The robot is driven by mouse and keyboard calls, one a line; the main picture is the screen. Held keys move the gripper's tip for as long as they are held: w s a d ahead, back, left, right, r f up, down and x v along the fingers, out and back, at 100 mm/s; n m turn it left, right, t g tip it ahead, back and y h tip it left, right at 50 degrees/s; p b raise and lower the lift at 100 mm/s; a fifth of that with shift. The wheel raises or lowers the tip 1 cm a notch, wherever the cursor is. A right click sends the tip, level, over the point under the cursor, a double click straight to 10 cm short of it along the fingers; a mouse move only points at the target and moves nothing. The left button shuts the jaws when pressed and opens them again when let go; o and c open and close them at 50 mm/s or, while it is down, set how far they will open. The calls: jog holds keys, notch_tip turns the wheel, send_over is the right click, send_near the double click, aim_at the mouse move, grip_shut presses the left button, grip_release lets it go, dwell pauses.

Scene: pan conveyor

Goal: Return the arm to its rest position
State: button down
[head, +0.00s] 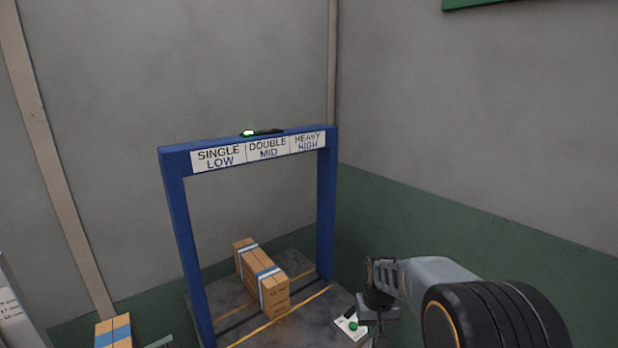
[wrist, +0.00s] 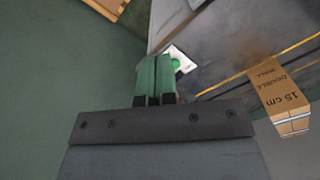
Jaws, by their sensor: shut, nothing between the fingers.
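My arm reaches in from the lower right of the head view, with its wrist (head: 378,300) bent downward. My gripper (wrist: 155,58) shows in the wrist view as two green fingers pressed together, with nothing between them. In the head view its fingertips are not clearly visible. The gripper is apart from the cardboard box (head: 262,276), which lies on the grey platform under the blue frame. That box also shows at the right of the wrist view (wrist: 283,103), marked "15 cm" and "double wall".
The blue frame (head: 327,215) carries the signs "single low", "double mid" and "heavy high", and a lit green lamp (head: 249,133). A white card with a green button (head: 352,325) is beside my wrist. Another box (head: 113,333) is at lower left. Walls stand behind and right.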

jog(key=s+r+t, duration=0.2)
jog(key=s+r, duration=0.3)
jog(key=s, duration=0.3)
jog(key=s+r+t, duration=0.1)
jog(key=s+r, duration=0.4)
jog(key=s, duration=0.4)
jog(key=shift+d+t, duration=0.15)
jog(key=shift+t, duration=0.25)
jog(key=shift+s+r, duration=0.1)
jog(key=w+a+f+n+g+b, duration=0.15)
jog(key=w+f, duration=0.35)
jog(key=w, duration=0.5)
jog(key=w+a+f+n+g+h+b, duration=0.15)
jog(key=w+f, duration=0.35)
jog(key=w, duration=0.5)
jog(key=w+a+f+n+b, duration=0.15)
jog(key=w+f, duration=0.35)
jog(key=w, duration=0.5)
jog(key=w+d+r+n, duration=0.1)
jog(key=w+r+n, duration=0.1)
jog(key=w+r, duration=0.2)
jog(key=shift+w+n+t+b, duration=0.3)
jog(key=shift+w+n+b, duration=0.05)
jog(key=shift+w, duration=0.4)
